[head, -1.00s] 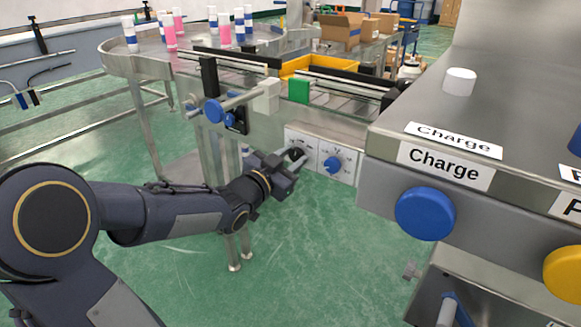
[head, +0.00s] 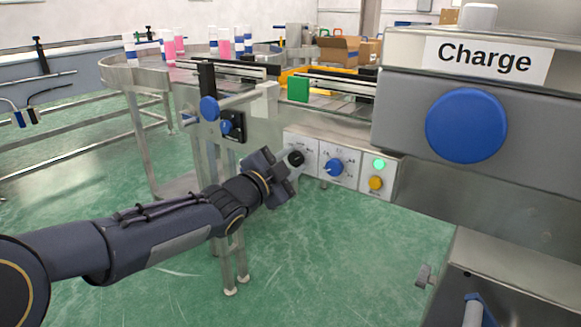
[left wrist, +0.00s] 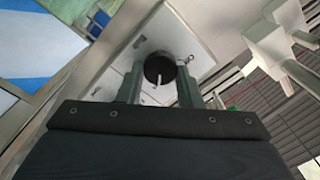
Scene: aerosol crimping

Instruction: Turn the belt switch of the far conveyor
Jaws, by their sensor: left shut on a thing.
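The belt switch is a round black knob (head: 296,158) on a white panel on the side of the far conveyor (head: 265,120). My left gripper (head: 290,168) is at this knob, with its fingers on either side of it and shut on it. In the left wrist view the black knob (left wrist: 160,69) has a pale pointer line and sits between the two fingertips (left wrist: 160,82). The panel lettering beside the knob is too small to read. My right gripper is not in view.
Right of the knob are a blue dial (head: 334,167), a lit green lamp (head: 379,164) and a yellow button (head: 376,183). Several bottles (head: 180,44) stand on the conveyor's far left.

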